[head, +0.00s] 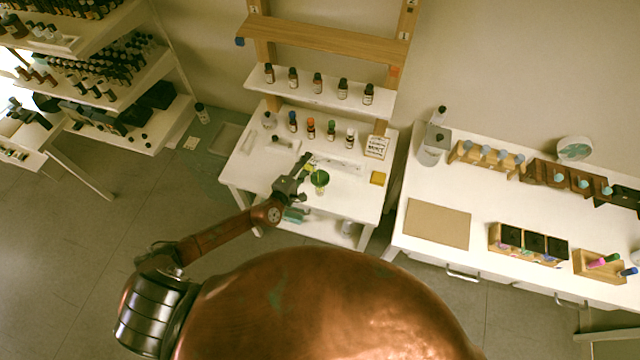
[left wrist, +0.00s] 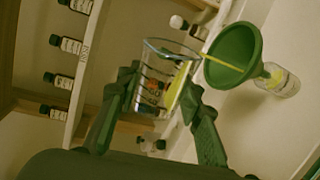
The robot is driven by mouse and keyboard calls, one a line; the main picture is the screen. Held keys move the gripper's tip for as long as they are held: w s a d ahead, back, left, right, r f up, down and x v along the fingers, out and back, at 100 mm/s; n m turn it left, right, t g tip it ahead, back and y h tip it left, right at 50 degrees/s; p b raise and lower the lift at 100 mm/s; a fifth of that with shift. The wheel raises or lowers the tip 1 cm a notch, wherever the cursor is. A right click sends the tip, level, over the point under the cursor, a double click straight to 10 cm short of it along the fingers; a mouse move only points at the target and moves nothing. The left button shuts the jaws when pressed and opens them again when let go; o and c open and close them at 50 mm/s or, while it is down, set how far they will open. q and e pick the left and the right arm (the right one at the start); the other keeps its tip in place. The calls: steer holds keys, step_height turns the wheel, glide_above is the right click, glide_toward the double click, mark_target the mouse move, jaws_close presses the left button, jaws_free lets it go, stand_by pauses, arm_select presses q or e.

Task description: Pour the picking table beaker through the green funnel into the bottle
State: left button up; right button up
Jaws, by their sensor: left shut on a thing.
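My left gripper (head: 302,166) is over the small white table (head: 253,180). In the left wrist view its two fingers (left wrist: 163,98) are shut on a clear glass beaker (left wrist: 165,72), one on each side. The beaker is tilted, with yellow liquid near its lip. A thin yellow stream runs from the lip into the green funnel (left wrist: 232,52). The funnel sits in the mouth of a clear bottle (left wrist: 279,82), which has some yellow inside. In the head view the green funnel (head: 320,178) is just right of the gripper, and the beaker is hard to make out. My right gripper is not in view.
Several small capped bottles (head: 311,128) stand in a row behind on the table, with more on the shelf (head: 328,97) above. A sign card (head: 376,146) and a yellow pad (head: 378,178) lie to the right. Another white table (head: 420,190) stands farther right.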

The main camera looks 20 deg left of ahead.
arm_select(q)
steer(key=shift+d+r+m+p, duration=0.2)
steer(key=shift+r+m+p, duration=0.3)
steer(key=shift+p, duration=0.8)
stand_by(2.5)
steer(key=shift+d+f+m+y+p, duration=0.1)
steer(key=shift+f+m+y+p, duration=0.2)
steer(key=shift+f+m+p, duration=0.15)
stand_by(1.8)
stand_by(0.7)
steer(key=shift+a+f+n+b, duration=0.2)
steer(key=shift+n+b, duration=0.25)
steer(key=shift+b, duration=0.5)
steer(key=shift+a+n+b, duration=0.1)
steer(key=shift+n+b, duration=0.4)
steer(key=shift+b, duration=0.1)
steer(key=shift+r, duration=0.1)
